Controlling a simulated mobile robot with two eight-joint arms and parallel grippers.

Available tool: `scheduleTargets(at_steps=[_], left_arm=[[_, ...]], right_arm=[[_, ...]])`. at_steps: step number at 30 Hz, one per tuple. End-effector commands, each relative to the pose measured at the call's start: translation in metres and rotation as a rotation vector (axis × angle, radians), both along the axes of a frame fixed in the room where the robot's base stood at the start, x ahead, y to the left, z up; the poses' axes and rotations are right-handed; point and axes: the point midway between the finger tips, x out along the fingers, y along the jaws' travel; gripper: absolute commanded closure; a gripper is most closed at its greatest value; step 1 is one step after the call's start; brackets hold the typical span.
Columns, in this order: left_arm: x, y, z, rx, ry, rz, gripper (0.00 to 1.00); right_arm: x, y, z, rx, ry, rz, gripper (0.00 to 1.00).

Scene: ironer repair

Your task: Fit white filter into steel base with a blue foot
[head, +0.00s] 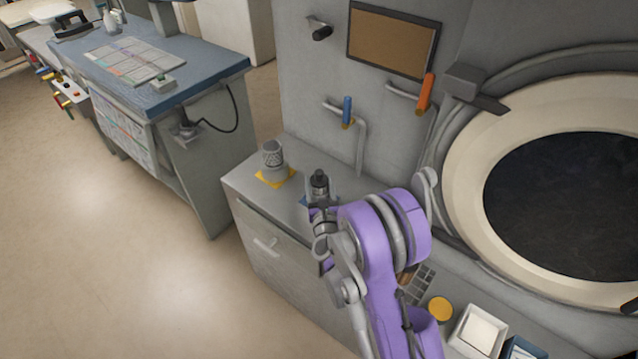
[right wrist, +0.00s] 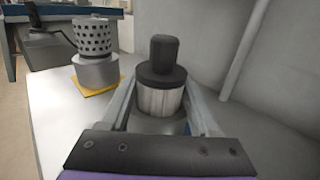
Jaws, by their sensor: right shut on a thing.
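The white filter (right wrist: 160,101) has pleated pale sides and a black cap with a knob. Its black top also shows in the head view (head: 319,181). It stands upright between the fingers of my right gripper (right wrist: 160,106), which is shut on it. A grey steel base (right wrist: 158,125) shows directly under the filter, partly hidden by the gripper. A bit of blue foot (head: 304,201) shows beside the gripper in the head view. I cannot tell how deep the filter sits in the base. My left gripper is out of view.
A perforated metal strainer (right wrist: 92,37) stands in a second steel base (right wrist: 97,72) on a yellow foot (head: 262,180), left of the gripper. The grey wall and pipe (head: 361,145) are close behind. A yellow round lid (head: 440,308) and white bin (head: 478,331) lie front right.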

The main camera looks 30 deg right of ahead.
Motion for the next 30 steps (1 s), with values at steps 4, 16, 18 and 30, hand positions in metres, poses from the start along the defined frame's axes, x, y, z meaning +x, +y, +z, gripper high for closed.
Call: scheduleTargets(at_steps=[4,16,18,30], left_arm=[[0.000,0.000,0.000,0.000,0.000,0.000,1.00],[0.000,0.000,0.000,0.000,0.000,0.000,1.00],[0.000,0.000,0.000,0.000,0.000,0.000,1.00],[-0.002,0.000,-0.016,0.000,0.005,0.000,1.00]], right_arm=[[0.000,0.000,0.000,0.000,-0.001,0.000,0.29],[0.000,0.000,0.000,0.000,0.000,0.000,0.03],[-0.002,0.001,0.000,0.000,0.000,0.000,0.03],[-0.066,0.028,-0.002,0.001,0.001,0.002,0.03]])
